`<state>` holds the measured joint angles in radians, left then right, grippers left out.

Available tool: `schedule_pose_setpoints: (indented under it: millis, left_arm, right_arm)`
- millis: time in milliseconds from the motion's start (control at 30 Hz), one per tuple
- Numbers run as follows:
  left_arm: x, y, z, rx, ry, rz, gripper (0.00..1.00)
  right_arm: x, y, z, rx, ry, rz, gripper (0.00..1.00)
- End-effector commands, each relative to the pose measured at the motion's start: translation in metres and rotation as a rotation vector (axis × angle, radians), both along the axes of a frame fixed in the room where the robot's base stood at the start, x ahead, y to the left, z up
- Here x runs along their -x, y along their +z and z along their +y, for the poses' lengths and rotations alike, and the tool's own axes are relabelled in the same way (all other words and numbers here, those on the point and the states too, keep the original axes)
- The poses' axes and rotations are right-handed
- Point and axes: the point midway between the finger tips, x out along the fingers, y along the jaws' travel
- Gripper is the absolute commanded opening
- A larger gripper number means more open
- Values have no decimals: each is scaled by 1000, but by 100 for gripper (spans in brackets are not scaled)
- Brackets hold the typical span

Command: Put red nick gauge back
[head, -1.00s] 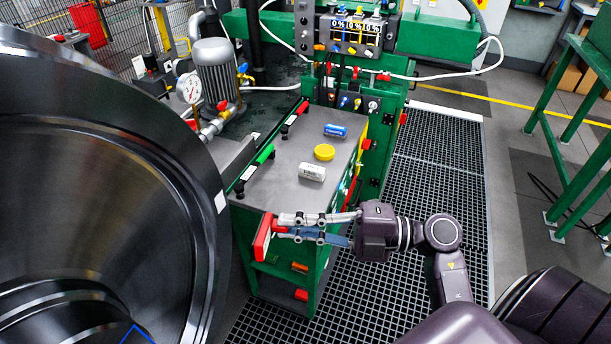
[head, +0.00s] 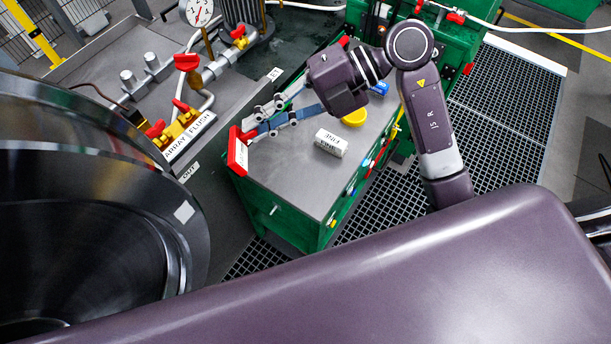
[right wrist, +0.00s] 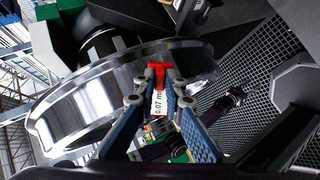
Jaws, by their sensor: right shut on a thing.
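The red nick gauge (head: 237,152) is a red piece with a white labelled face. My right gripper (head: 262,124) is shut on it and holds it at the left corner of the grey top of the green cabinet (head: 275,190). Its height above the top is hard to tell. In the right wrist view the gauge (right wrist: 158,75) sits at the fingertips (right wrist: 165,98), with a white label reading "0.07 m". The left edge of the cabinet top, behind the gripper, is mostly hidden. My left gripper is not in view.
The large steel wheel (head: 95,210) stands close at left. Red-handled valves (head: 180,125) and a pressure gauge (head: 198,12) are behind.

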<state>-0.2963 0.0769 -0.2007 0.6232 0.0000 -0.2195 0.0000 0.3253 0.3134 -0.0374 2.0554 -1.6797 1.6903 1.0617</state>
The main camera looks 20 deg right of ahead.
Motion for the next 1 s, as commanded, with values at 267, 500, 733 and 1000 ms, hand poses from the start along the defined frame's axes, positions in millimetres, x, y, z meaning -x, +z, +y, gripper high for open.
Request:
schedule_pose_setpoints:
  millis: [267, 500, 733, 1000]
  left_arm:
    - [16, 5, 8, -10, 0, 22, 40]
    - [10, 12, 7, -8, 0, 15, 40]
    - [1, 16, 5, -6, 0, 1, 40]
    - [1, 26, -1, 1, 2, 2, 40]
  right_arm:
    - [0, -14, 30, 418, 230, -27, 0]
    - [-21, -41, -7, 845, 278, -75, 0]
    - [-53, -43, -76, 1072, 194, -47, 0]
    - [-56, -71, -90, 1102, 180, -29, 0]
